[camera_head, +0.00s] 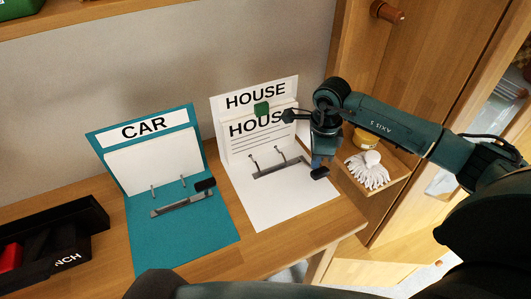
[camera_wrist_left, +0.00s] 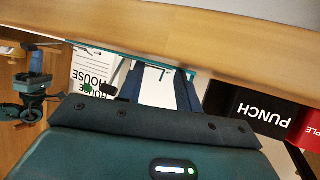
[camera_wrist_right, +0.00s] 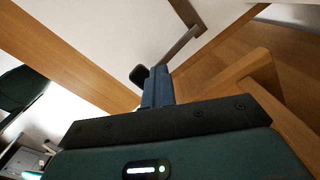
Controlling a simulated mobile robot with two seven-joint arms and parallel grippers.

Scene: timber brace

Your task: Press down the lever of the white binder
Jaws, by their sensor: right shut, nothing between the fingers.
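The white binder (camera_head: 285,205) lies open on the desk, its upright cover marked HOUSE. Its metal ring mechanism (camera_head: 279,167) has two upright prongs, and its lever ends in a black knob (camera_head: 319,173). My right gripper (camera_head: 318,159) is shut and empty, fingers down at the lever's right end. In the right wrist view the shut blue fingers (camera_wrist_right: 158,84) are close beside the black knob (camera_wrist_right: 139,74); I cannot tell whether they touch it. My left gripper (camera_wrist_left: 158,82) is open, with nothing visible between its fingers; its fingers are not seen in the head view.
A teal binder (camera_head: 185,240) marked CAR lies open left of the white one. A black box (camera_head: 75,245) stands at the far left. An open drawer (camera_head: 385,190) at the right holds white gloves (camera_head: 368,172). A small green piece (camera_head: 262,108) is at the white binder's page.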

